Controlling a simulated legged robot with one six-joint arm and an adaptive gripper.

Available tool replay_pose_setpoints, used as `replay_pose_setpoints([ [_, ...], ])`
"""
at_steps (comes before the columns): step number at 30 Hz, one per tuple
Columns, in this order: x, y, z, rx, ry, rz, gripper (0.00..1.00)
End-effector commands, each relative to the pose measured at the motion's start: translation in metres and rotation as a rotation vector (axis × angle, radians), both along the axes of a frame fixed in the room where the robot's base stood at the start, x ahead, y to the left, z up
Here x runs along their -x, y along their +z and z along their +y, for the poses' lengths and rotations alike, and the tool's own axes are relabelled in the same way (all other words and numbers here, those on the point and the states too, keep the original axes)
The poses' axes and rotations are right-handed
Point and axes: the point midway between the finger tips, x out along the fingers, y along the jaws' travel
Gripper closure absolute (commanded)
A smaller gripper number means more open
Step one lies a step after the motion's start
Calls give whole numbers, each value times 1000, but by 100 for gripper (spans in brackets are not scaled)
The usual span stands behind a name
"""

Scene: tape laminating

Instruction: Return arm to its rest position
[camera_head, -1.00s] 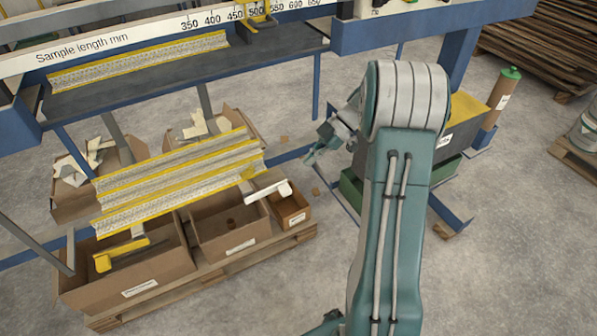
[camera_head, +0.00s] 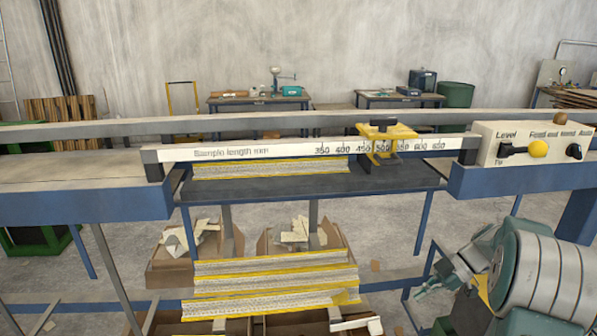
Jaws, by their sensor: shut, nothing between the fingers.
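My arm shows at the lower right, with its rounded, banded joint nearest the camera. My gripper (camera_head: 437,279) extends left from it, shut and empty. It hangs in front of the bench's lower frame, to the right of the stacked strips and apart from them. A yellow-edged strip (camera_head: 270,168) lies on the dark bench shelf (camera_head: 400,178) below the white sample length scale (camera_head: 250,152). Several similar strips (camera_head: 275,282) lie lower down, over cardboard boxes. The rest of my arm is cut off by the picture's edge.
A yellow slider (camera_head: 388,138) sits on the scale near 500. A control box (camera_head: 535,145) with a yellow knob stands at the right. Cardboard boxes (camera_head: 168,270) with scraps stand under the bench. Work tables (camera_head: 258,99) stand by the back wall.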

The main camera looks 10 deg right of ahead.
Motion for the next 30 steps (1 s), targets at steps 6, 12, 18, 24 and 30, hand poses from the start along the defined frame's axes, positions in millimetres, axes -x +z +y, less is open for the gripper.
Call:
replay_pose_setpoints([
  [6, 19, 46, 51, 186, -152, 176, 100],
  [12, 48, 79, 95, 359, -367, 297, 100],
  [18, 84, 102, 132, 485, -619, 350, 100],
  [24, 124, 117, 160, 540, -895, 346, 100],
  [30, 164, 124, 179, 506, -1170, 308, 100],
])
